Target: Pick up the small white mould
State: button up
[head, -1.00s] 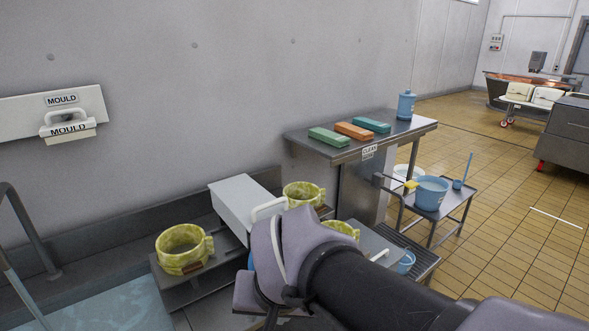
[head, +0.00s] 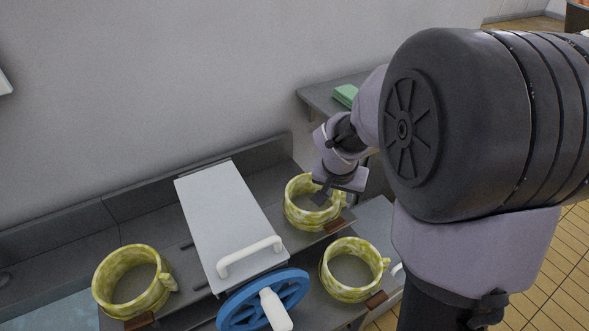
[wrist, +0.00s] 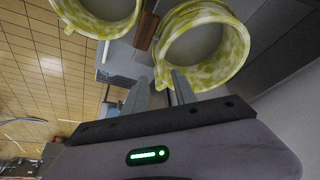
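No thing that I can surely call the small white mould shows now. A white corner (head: 4,84) at the left edge of the head view is cut off. Several yellow-green mottled round vessels stand on the grey bench: one at the left (head: 128,281), one at the back (head: 292,212), one in front (head: 333,280). My gripper (head: 328,193) is over the back vessel. In the wrist view my gripper (wrist: 161,82) is open, its two fingers apart and pointing at the rim of a vessel (wrist: 238,50). Whether they touch the rim I cannot tell.
A white box with a white handle (head: 225,215) stands between the vessels. A blue wheel (head: 233,314) is in front of it. A metal table (head: 318,98) with a green block (head: 345,94) stands behind my arm. The wall (head: 180,80) runs behind the bench.

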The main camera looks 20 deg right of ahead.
aim_at(337, 201)
jog(key=x, duration=0.2)
jog(key=b+x, duration=0.1)
jog(key=x, duration=0.1)
jog(key=a+b+x, duration=0.1)
jog(key=x, duration=0.2)
jog(key=shift+s+f, duration=0.2)
jog(key=shift+s, duration=0.05)
jog(key=shift+d+r, duration=0.1)
jog(key=shift+r, duration=0.05)
jog(key=shift+c, duration=0.2)
grip_shut()
dwell(0.6)
